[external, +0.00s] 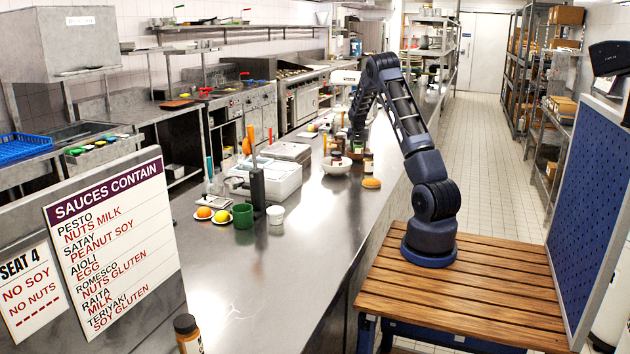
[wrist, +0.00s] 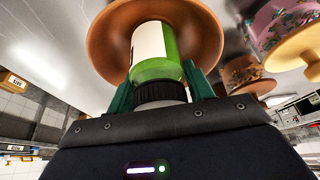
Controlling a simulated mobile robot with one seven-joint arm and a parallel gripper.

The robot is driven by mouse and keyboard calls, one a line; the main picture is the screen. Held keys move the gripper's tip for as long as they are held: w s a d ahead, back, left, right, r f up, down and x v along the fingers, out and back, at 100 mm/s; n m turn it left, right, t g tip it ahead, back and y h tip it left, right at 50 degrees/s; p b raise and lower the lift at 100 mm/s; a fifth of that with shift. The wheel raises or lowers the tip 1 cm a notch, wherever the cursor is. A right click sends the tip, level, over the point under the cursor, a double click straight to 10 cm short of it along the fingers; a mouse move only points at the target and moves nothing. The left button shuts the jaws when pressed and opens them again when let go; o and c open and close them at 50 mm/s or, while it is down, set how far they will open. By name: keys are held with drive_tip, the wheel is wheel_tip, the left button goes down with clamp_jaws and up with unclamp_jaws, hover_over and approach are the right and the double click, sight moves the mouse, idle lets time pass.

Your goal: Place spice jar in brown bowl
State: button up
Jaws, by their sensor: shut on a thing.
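In the wrist view the spice jar (wrist: 153,69), with a green and white body and a dark ribbed end, is between the green fingers of my gripper (wrist: 160,82). My gripper is shut on it. The brown bowl (wrist: 102,32) shows behind the jar, its round rim spreading to both sides. The jar overlaps the bowl's middle; I cannot tell whether it touches the bowl. In the external view my gripper (external: 357,138) is low over the far part of the counter. The jar and brown bowl cannot be made out clearly there.
On the counter (external: 235,290) a white bowl (external: 336,168) and a bun (external: 371,183) are near my arm. A green cup (external: 243,216) and a plate with an orange (external: 204,212) are nearer. A pink patterned object (wrist: 283,22) is right of the brown bowl.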

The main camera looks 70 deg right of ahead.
drive_tip(key=o, duration=1.1)
drive_tip(key=shift+o, duration=0.2)
